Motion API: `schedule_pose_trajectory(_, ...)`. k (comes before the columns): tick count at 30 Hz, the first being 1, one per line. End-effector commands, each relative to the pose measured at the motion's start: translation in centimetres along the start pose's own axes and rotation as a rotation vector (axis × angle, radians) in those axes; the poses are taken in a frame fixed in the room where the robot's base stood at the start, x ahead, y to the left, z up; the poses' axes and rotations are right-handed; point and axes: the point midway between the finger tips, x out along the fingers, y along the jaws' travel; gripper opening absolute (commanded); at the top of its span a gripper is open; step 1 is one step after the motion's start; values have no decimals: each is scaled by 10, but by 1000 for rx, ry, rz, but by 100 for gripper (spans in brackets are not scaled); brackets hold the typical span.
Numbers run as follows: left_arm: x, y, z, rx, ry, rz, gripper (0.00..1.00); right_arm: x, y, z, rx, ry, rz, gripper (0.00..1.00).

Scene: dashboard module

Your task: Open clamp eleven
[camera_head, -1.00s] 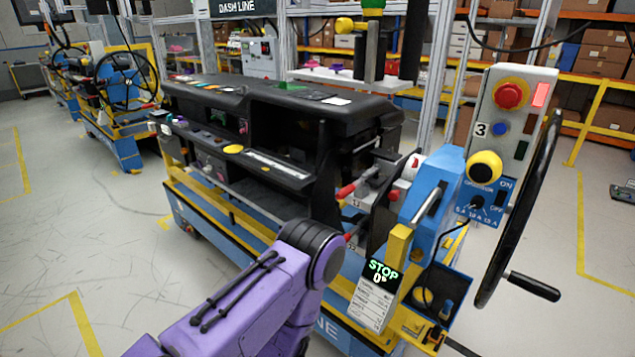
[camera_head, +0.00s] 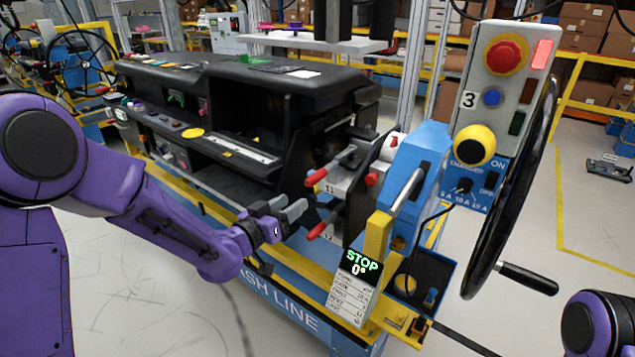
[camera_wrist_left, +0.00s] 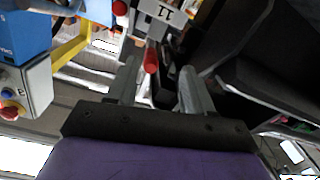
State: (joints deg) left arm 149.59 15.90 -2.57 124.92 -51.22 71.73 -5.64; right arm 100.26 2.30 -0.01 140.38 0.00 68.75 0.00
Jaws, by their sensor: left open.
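Clamp eleven (camera_head: 330,186) is at the right end of the dashboard module, with its number plate and a red-tipped handle (camera_head: 316,177). My left gripper (camera_head: 288,208) is open and empty, to the left of and slightly below that handle, apart from it in the head view. In the left wrist view the "11" plate (camera_wrist_left: 158,11) is at the top, and the red handle tip (camera_wrist_left: 150,60) appears between the two fingers (camera_wrist_left: 160,75); the remaining depth is hard to judge. My right gripper is out of view; only part of my right arm shows.
Another red clamp handle (camera_head: 320,228) sits just below clamp eleven. To the right stand a blue housing (camera_head: 414,165), a STOP display (camera_head: 361,262), a control panel (camera_head: 500,95) and a black handwheel (camera_head: 515,200). Floor in front of the cart is clear.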

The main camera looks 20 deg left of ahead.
Motion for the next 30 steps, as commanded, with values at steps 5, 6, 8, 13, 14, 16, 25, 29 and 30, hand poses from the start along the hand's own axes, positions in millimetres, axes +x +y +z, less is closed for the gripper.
schedule_pose_trajectory(5,18,9,-27,40,47,44,52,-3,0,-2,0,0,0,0)
schedule_pose_trajectory(6,25,10,-27,40,45,45,52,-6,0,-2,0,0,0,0)
schedule_pose_trajectory(8,39,11,-28,39,44,45,52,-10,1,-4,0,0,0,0)
schedule_pose_trajectory(13,78,13,-29,38,44,45,52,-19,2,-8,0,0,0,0)
schedule_pose_trajectory(14,84,13,-29,37,43,44,52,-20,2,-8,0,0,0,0)
schedule_pose_trajectory(16,95,13,-29,38,44,44,52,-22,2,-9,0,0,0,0)
schedule_pose_trajectory(25,110,13,-27,35,43,43,52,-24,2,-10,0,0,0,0)
schedule_pose_trajectory(29,110,13,-27,35,43,43,45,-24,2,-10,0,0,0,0)
schedule_pose_trajectory(30,110,14,-27,35,43,43,32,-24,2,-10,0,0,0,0)
